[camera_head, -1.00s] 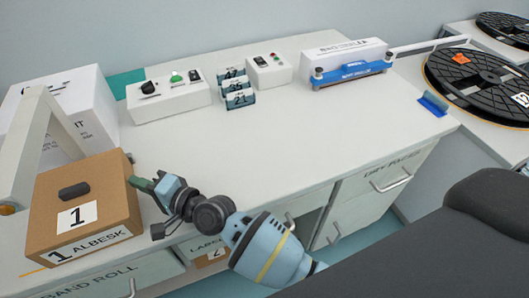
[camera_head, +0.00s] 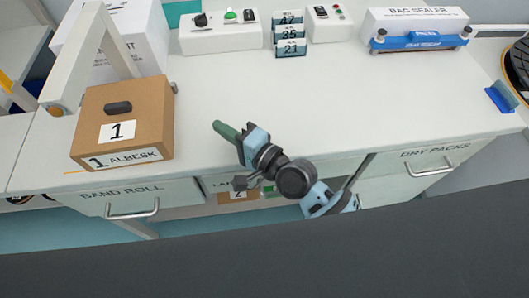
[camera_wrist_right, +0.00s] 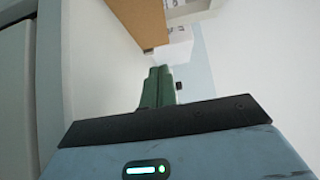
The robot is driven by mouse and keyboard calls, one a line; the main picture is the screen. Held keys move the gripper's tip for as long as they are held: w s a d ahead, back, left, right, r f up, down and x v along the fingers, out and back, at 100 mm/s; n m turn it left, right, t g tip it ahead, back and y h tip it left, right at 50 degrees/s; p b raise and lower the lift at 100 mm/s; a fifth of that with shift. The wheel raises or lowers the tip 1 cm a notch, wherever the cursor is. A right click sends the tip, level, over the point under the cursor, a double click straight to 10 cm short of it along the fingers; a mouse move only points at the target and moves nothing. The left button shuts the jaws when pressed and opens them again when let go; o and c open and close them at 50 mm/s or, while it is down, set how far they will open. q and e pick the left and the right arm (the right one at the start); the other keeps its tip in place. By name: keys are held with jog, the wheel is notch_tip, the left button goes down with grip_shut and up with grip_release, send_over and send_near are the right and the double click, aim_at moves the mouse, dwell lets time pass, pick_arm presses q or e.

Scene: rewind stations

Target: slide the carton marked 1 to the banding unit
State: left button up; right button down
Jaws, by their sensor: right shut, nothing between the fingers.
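The carton marked 1 (camera_head: 153,122) is a brown box with a dark oval on top and "ALBESK" on its front. It stands upright at the table's left front, beside a pale slanted arch (camera_head: 122,48) that appears to be the banding unit; the carton hides part of it. My right gripper (camera_head: 220,128) is to the right of the carton, apart from it, low over the table. Its green fingers are shut and empty. In the right wrist view the fingers (camera_wrist_right: 158,88) point toward a brown carton side (camera_wrist_right: 130,18) at the top. My left gripper is not in view.
A white box (camera_head: 145,40) stands behind the arch. Control boxes (camera_head: 220,38), number blocks (camera_head: 290,35) and a bag sealer (camera_head: 415,30) line the back. The middle of the white table (camera_head: 360,100) is clear. A blue piece (camera_head: 500,97) is at the right edge.

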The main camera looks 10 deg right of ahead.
jog(key=v, duration=1.1)
jog(key=shift+b, duration=0.45)
